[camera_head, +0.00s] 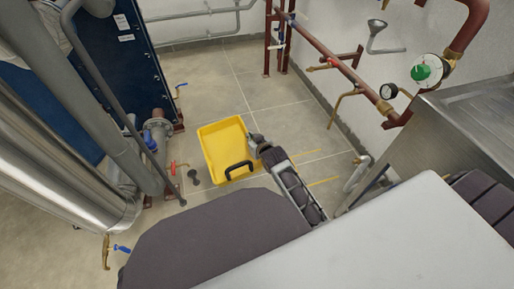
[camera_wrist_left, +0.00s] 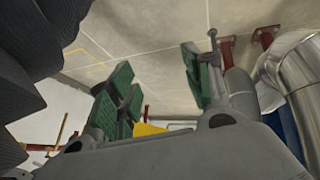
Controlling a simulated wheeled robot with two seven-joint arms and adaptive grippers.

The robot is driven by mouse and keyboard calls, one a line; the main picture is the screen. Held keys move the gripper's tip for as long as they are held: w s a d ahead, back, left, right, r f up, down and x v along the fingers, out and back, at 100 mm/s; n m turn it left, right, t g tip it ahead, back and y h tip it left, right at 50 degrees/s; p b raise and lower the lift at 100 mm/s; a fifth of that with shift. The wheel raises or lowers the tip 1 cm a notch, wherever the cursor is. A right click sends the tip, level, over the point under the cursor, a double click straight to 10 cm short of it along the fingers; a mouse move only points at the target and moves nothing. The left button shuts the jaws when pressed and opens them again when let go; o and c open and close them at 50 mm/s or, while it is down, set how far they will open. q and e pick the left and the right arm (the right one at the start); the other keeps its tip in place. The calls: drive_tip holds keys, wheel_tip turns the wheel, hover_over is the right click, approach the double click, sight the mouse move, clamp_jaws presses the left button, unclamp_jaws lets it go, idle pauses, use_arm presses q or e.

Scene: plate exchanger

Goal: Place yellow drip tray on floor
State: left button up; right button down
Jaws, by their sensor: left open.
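The head view does not show the left gripper.
A blue plate exchanger (camera_head: 125,65) and large silver pipe (camera_head: 60,150) stand on the left. Red pipes with gauges (camera_head: 390,91) run along the right wall. A steel counter (camera_head: 440,120) is at right. Bare tiled floor lies behind and right of the tray.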

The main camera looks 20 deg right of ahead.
wheel_tip(320, 180, up, 9)
drive_tip(key=a, duration=0.1)
drive_tip(key=shift+s+a, duration=0.15)
drive_tip(key=shift+s, duration=0.2)
drive_tip(key=shift+w, duration=0.1)
